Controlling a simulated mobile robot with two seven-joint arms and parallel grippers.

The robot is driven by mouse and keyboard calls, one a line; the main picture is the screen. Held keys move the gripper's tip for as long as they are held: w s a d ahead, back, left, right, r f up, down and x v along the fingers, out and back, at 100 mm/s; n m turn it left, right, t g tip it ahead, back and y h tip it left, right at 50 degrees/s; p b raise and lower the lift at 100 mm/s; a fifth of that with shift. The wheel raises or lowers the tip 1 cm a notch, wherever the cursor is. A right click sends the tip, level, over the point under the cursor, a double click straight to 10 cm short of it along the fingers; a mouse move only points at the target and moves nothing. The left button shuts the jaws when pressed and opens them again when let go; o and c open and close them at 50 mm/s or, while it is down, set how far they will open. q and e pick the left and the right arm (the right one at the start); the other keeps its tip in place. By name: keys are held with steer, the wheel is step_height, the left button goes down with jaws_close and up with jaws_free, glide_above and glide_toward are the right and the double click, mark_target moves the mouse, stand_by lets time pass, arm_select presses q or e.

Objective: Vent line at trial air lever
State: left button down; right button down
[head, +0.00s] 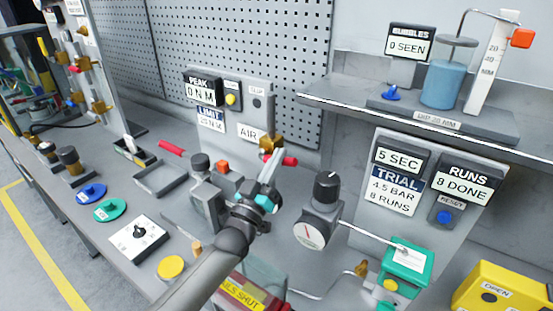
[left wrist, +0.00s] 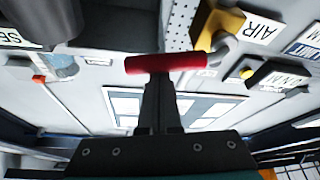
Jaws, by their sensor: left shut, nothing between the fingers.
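The air lever is a red handle (head: 290,161) on a brass valve (head: 270,143), just below the AIR label (head: 251,133) on the grey back panel. My left gripper (head: 273,158) is shut and empty, with its tips right at the lever. In the left wrist view the red handle (left wrist: 166,62) lies crosswise just beyond the shut fingertips (left wrist: 160,84). I cannot tell whether they touch. The brass valve (left wrist: 218,24) shows above it to the right. The trial sign (head: 398,190) reads 4.5 bar, 8 runs. My right gripper is not in view.
A round gauge with a black knob (head: 326,188) stands right of my left gripper. A runs counter (head: 464,183) reads 8 done. A shelf (head: 420,115) overhangs at right, bearing a blue cylinder (head: 444,84). A teal box (head: 407,259) and yellow box (head: 503,287) stand at front right.

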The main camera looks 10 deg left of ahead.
arm_select(q)
steer(key=m+h+b, duration=0.1)
steer(key=f+m+h+b, duration=0.1)
steer(key=m, duration=0.1)
steer(key=f+m+h+b, duration=0.1)
steer(key=m, duration=0.1)
steer(key=shift+s+d+f+g+b, duration=0.2)
steer(key=shift+d+g+b, duration=0.1)
steer(key=shift+d+g, duration=0.1)
steer(key=shift+w, duration=0.1)
